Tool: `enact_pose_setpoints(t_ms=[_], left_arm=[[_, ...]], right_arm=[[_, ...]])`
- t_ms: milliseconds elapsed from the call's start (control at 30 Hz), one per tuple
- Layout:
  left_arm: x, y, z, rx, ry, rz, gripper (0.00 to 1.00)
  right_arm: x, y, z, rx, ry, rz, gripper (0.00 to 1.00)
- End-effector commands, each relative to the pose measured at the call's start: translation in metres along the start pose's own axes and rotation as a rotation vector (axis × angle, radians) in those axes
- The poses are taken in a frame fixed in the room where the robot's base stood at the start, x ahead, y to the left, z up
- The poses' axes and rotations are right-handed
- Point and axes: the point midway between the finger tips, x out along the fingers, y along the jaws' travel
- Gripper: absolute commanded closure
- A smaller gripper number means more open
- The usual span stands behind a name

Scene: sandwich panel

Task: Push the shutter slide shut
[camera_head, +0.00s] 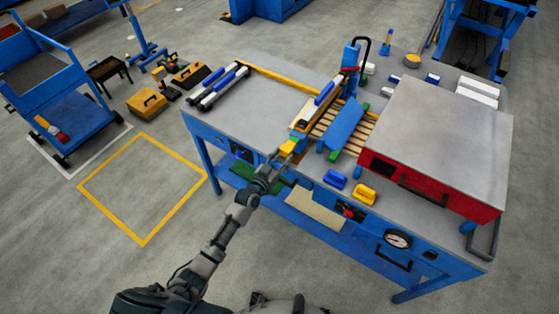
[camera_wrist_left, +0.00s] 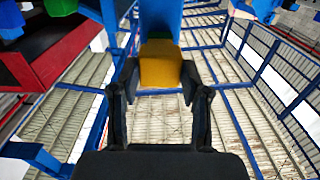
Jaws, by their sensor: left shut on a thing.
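My left gripper (camera_head: 279,158) reaches the front edge of the blue workbench (camera_head: 236,155), its fingers closed around a yellow block (camera_head: 288,147). In the left wrist view the yellow block (camera_wrist_left: 160,65) sits between the two fingers (camera_wrist_left: 160,95), with a green part and a blue part (camera_wrist_left: 160,17) directly beyond it. The block is at the front end of the slatted wooden fixture (camera_head: 325,119); I cannot tell which part there is the shutter slide. A slanted blue panel (camera_head: 346,124) with green ends lies over the slats. My right gripper is not in view.
A large red box with a grey top (camera_head: 440,135) fills the bench's right side. A blue block (camera_head: 335,179) and a yellow block (camera_head: 364,195) lie near the front edge. White and blue tubes (camera_head: 218,87) lie at the back left.

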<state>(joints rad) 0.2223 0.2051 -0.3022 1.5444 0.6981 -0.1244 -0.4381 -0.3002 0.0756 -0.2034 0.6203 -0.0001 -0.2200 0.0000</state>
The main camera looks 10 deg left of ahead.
Motion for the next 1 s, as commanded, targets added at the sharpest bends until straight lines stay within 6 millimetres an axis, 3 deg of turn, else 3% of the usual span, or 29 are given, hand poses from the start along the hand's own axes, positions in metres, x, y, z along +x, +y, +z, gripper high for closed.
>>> enact_pose_setpoints(t_ms=[633, 667, 767, 1000], left_arm=[[0.019, 0.002, 0.005, 0.000, -0.010, 0.004, 0.74], [0.019, 0.002, 0.005, 0.000, -0.010, 0.004, 0.49], [0.019, 0.002, 0.004, 0.000, -0.008, 0.004, 0.25], [0.018, 0.002, 0.002, 0.000, -0.004, 0.004, 0.25]], right_arm=[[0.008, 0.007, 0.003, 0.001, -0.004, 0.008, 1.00], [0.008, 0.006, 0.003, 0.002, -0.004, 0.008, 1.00], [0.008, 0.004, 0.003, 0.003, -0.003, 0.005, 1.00], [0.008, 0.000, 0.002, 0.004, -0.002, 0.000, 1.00]])
